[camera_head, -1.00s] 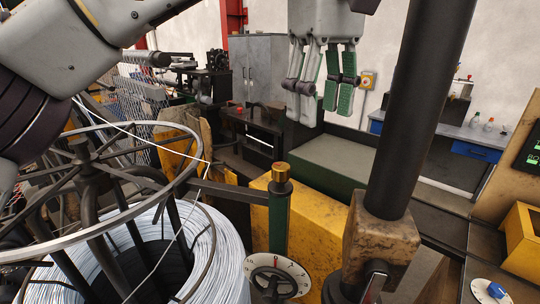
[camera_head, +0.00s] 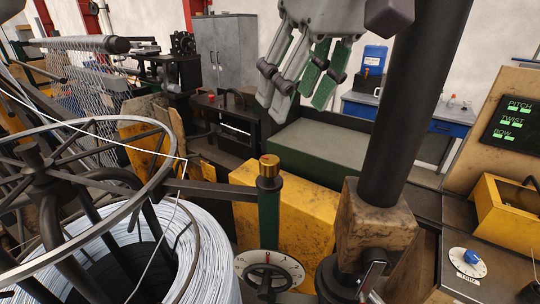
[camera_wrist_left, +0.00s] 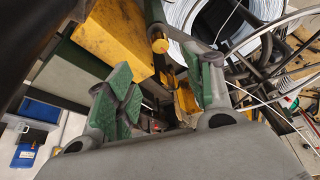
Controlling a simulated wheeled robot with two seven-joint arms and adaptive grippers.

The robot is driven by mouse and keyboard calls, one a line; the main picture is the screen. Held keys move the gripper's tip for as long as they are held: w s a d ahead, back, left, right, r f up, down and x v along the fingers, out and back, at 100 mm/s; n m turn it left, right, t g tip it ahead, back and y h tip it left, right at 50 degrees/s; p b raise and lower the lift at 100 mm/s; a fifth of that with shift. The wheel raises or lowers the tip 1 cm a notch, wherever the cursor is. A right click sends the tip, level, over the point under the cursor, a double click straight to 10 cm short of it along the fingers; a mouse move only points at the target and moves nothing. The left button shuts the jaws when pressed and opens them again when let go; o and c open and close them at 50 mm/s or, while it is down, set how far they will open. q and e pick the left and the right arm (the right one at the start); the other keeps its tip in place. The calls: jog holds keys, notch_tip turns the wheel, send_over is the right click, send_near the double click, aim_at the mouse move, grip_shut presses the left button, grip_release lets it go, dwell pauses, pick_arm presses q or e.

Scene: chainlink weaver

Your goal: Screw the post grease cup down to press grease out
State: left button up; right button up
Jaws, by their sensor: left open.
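The post grease cup (camera_head: 269,164) is a small brass cylinder on top of a slim post (camera_head: 269,215) with a green middle, left of the thick dark column. It also shows as a yellow disc in the left wrist view (camera_wrist_left: 160,46), seen from above, beyond the fingers. My left gripper (camera_head: 297,85) hangs above and slightly right of the cup in the head view, tilted, with its green-padded fingers spread and empty. Its fingers also show apart in the left wrist view (camera_wrist_left: 165,88). The gripper is not touching the cup. My right gripper is not in view.
A wire coil (camera_head: 205,262) under a metal spoked ring stands left of the post. A dark column (camera_head: 412,120) rises close on the right. A dial with a handwheel (camera_head: 270,272) sits low in front. A yellow block (camera_head: 315,225) is behind the post.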

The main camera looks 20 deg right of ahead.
aim_at(270, 160)
pick_arm(q)
jog(key=shift+p+x, duration=0.3)
jog(key=shift+x, duration=6.65)
jog(key=shift+s, duration=0.1)
jog(key=c, duration=1)
jog(key=shift+m, duration=0.4)
